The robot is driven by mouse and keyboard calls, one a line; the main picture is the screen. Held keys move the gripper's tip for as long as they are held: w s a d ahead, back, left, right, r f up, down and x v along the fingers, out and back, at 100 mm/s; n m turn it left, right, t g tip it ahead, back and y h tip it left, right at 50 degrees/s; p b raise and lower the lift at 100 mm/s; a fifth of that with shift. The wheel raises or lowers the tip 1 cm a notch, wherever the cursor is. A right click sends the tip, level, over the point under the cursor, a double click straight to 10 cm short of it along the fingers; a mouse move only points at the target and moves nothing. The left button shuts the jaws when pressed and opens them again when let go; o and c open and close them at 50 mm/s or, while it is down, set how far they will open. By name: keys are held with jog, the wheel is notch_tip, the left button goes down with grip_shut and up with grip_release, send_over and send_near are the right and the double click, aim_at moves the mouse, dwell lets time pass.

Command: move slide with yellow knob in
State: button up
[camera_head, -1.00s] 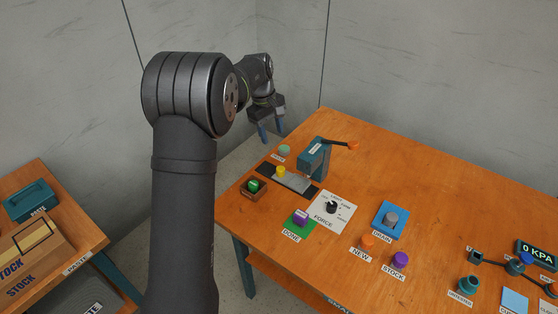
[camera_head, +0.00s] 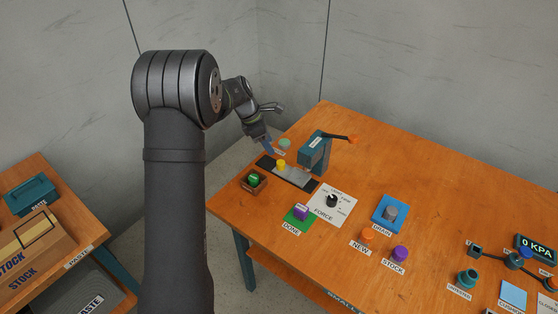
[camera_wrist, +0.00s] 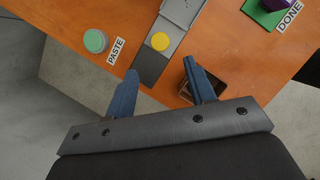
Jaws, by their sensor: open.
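The yellow knob (camera_head: 281,163) stands on the grey slide (camera_head: 293,175), which lies on a dark base (camera_head: 265,161) beside the teal press (camera_head: 315,152). In the wrist view the yellow knob (camera_wrist: 160,41) is seen from above, on the grey slide plate (camera_wrist: 177,22). My gripper (camera_head: 269,148) is above the table's far left edge, close to the knob. In the wrist view its two blue fingers (camera_wrist: 160,80) are spread apart, with nothing between them. The knob lies ahead of the gap between the fingertips, not touching either.
A round green button (camera_wrist: 95,41) with a PASTE label is left of the slide in the wrist view. A wooden box (camera_head: 254,184) with a green item and a green DONE pad (camera_head: 300,217) stand nearby.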

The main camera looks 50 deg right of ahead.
aim_at(280, 162)
jog(key=x, duration=1)
jog(key=shift+c, duration=0.2)
